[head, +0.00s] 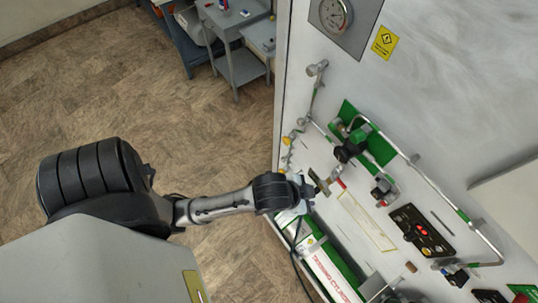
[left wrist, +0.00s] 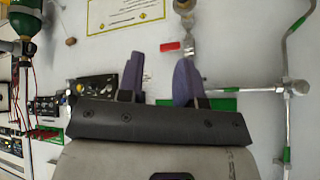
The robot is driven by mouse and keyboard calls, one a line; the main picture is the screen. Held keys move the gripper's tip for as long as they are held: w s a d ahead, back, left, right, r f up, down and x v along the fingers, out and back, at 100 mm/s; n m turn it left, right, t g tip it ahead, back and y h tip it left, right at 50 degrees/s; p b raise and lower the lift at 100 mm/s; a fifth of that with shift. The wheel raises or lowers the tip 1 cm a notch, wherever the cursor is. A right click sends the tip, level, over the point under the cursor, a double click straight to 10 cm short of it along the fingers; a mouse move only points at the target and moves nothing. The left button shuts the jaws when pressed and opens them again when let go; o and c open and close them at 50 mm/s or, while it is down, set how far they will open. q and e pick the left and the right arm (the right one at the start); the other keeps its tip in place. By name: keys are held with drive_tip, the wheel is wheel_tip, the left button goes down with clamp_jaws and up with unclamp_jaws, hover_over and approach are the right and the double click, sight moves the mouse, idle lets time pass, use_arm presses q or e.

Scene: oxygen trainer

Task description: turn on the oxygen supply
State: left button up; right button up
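The oxygen panel (head: 455,90) fills the right of the head view. My left gripper (head: 307,190) is in front of its lower left part, near a small metal valve fitting (head: 324,186) with a red tag (head: 342,183). In the left wrist view the two fingers of my left gripper (left wrist: 157,78) are apart with nothing between them. The metal fitting (left wrist: 187,32) and red tag (left wrist: 170,46) lie just beyond the fingertips; I cannot tell whether a finger touches the fitting. A black regulator (head: 346,152) sits by a green plate (head: 385,149). My right gripper is not in view.
Metal pipes (head: 440,181) run across the panel. A black control box (head: 422,231) shows red lights. A pressure gauge (head: 334,14) is at the top. A labelled training cylinder (head: 325,272) is low on the panel. A grey cart (head: 240,68) stands behind; the floor (head: 130,75) is clear.

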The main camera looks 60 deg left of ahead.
use_arm(q)
drive_tip(key=s+a+f+n+g+p, duration=0.1)
drive_tip(key=s+a+n+g+p, duration=0.1)
drive_tip(key=s, duration=0.7)
drive_tip(key=shift+s+a+g+y+p, duration=0.35)
drive_tip(key=shift+a+p, duration=0.55)
drive_tip(key=shift+a, duration=0.5)
drive_tip(key=shift+w+f, duration=0.1)
drive_tip(key=shift+w, duration=0.05)
drive_tip(key=s+g+p, duration=0.1)
drive_tip(key=s, duration=0.2)
drive_tip(key=shift+f, duration=0.2)
